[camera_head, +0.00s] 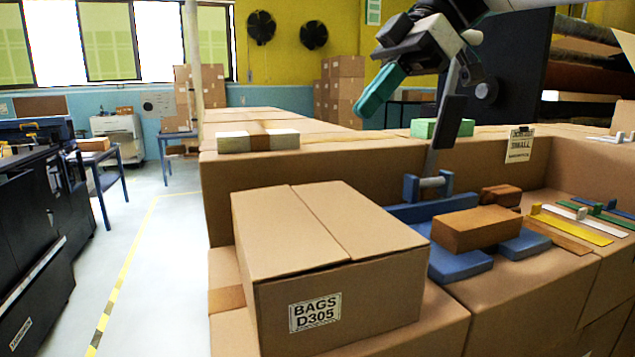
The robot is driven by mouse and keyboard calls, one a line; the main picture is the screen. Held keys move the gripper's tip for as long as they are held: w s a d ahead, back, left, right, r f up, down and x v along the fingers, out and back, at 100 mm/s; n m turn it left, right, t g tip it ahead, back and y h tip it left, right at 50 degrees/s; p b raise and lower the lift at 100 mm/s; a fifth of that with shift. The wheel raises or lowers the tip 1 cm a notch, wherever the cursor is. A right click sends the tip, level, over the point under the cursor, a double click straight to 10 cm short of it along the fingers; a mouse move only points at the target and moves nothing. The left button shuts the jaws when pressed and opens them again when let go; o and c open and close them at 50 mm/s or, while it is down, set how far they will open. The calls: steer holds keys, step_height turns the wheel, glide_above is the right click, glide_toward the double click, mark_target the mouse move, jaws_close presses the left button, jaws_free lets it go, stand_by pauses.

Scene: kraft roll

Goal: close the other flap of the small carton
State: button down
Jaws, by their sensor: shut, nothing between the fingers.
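The small carton (330,275) stands at the front centre, with a "BAGS D305" label (315,313) on its front. Its left top flap (285,230) and right top flap (355,220) both lie about flat, meeting at a seam along the middle of the top. A slight gap or height difference at the seam is too small to judge. My gripper (378,92) has teal fingers and is shut and empty. It hangs above and behind the carton, pointing down to the left, clear of both flaps.
Right of the carton, a blue tool (460,262) with an upright lever has a brown block (477,229) by it. Coloured strips (575,225) lie farther right. A white-and-brown bundle (258,141) and a green block (441,128) sit on the raised cardboard surface behind.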

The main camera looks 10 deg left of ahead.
glide_above(297, 211)
steer(key=w+d, duration=0.2)
steer(key=d, duration=0.1)
steer(key=shift+n, duration=0.4)
steer(key=f, duration=0.6)
steer(key=shift+s+a+f, duration=0.1)
steer(key=shift+s+a, duration=0.1)
steer(key=shift+s, duration=0.05)
step_height(297, 211, down, 4)
steer(key=shift+a+r, duration=0.15)
steer(key=shift+r, duration=0.05)
steer(key=shift+f, duration=0.5)
